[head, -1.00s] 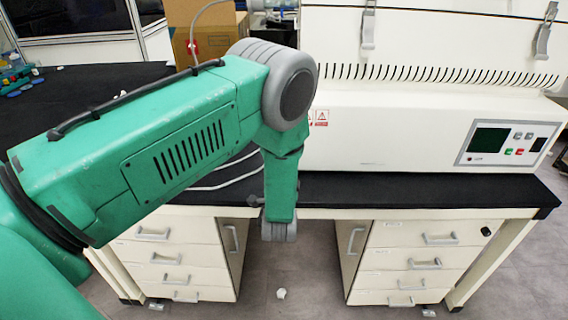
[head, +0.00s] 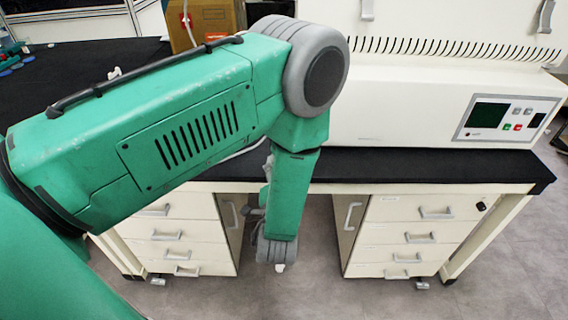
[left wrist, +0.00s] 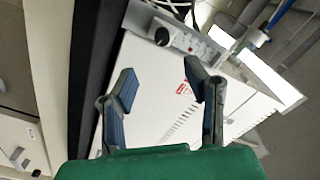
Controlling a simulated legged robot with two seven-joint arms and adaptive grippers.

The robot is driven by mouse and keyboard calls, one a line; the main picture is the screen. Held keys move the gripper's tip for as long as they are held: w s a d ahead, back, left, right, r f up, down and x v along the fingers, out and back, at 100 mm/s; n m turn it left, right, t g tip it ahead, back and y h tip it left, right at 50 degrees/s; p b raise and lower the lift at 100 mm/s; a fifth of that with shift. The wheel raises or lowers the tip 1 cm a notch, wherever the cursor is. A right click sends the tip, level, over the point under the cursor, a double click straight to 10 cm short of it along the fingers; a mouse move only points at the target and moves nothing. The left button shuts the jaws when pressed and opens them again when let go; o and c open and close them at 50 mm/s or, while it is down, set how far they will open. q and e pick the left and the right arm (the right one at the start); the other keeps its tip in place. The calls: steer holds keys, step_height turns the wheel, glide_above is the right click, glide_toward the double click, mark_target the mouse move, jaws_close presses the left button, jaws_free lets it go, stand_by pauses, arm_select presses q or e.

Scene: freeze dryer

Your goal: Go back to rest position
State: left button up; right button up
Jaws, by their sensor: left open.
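My green left arm (head: 150,140) comes in from the left in the head view, bends at a grey joint, and its lower link (head: 288,195) hangs down in front of the bench edge. The gripper itself does not show there. In the left wrist view my left gripper (left wrist: 160,90) is open and empty, its two dark fingers spread apart. Behind the fingers is the white freeze dryer (left wrist: 155,95), seen tilted, with a red label. The freeze dryer (head: 400,110) also stands on the bench in the head view. My right gripper is not in view.
The black bench top (head: 430,168) runs across the head view. Below it are white drawer units (head: 405,235) on both sides, with an open gap between them. A brown cardboard box (head: 210,18) stands at the back left. Floor is clear in front of the bench.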

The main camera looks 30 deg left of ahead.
arm_select(q)
steer(key=s+f+g+h, duration=0.4)
steer(key=s+f, duration=0.2)
steer(key=f, duration=0.3)
steer(key=s+d+f+n+g+h, duration=0.1)
steer(key=s+f+g, duration=0.1)
steer(key=s, duration=0.6)
steer(key=s+d+f+n+g+h+b, duration=0.1)
steer(key=s+f+g+h, duration=0.1)
steer(key=s+g, duration=0.3)
steer(key=s+d+f+n+g+h+b, duration=0.1)
steer(key=s+f+g+h, duration=0.1)
steer(key=s, duration=0.8)
steer(key=shift+s+f+g, duration=0.3)
steer(key=shift+f+g, duration=0.25)
steer(key=shift+g, duration=0.35)
steer(key=shift+w, duration=0.15)
